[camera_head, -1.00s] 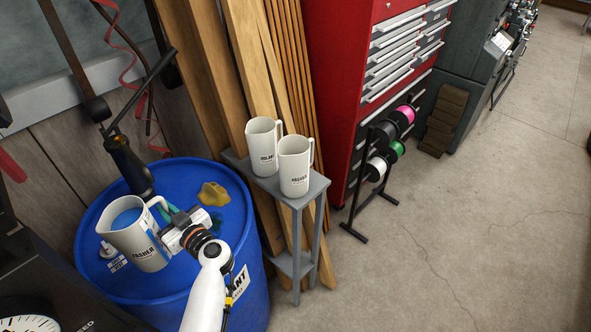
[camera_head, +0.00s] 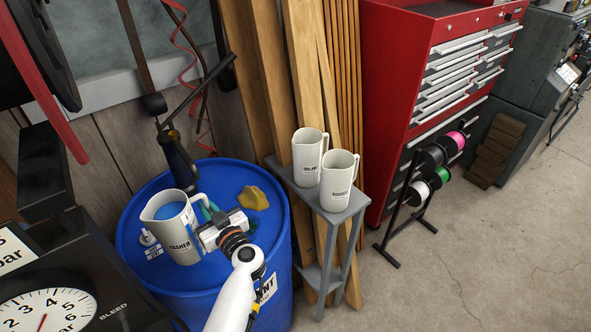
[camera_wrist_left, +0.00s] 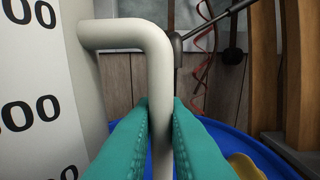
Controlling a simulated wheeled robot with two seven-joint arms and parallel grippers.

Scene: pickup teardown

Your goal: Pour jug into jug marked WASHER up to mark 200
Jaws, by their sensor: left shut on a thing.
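A white jug with blue liquid inside and dark lettering that looks like WASHER (camera_head: 180,243) is at the blue drum's top, roughly upright. I cannot tell whether it rests on the drum or is just above it. My left gripper (camera_head: 207,214) is shut on its handle; the wrist view shows the teal fingers (camera_wrist_left: 160,120) on both sides of the handle (camera_wrist_left: 160,65), with printed numbers on the jug wall (camera_wrist_left: 45,70). Two more white jugs stand on a grey stand: the rear one (camera_head: 306,158) seems to read COOLANT, the front one (camera_head: 338,176) seems to read WASHER. Their contents are hidden.
A red tool cabinet (camera_head: 400,60) and spool rack (camera_head: 390,245) stand further right.

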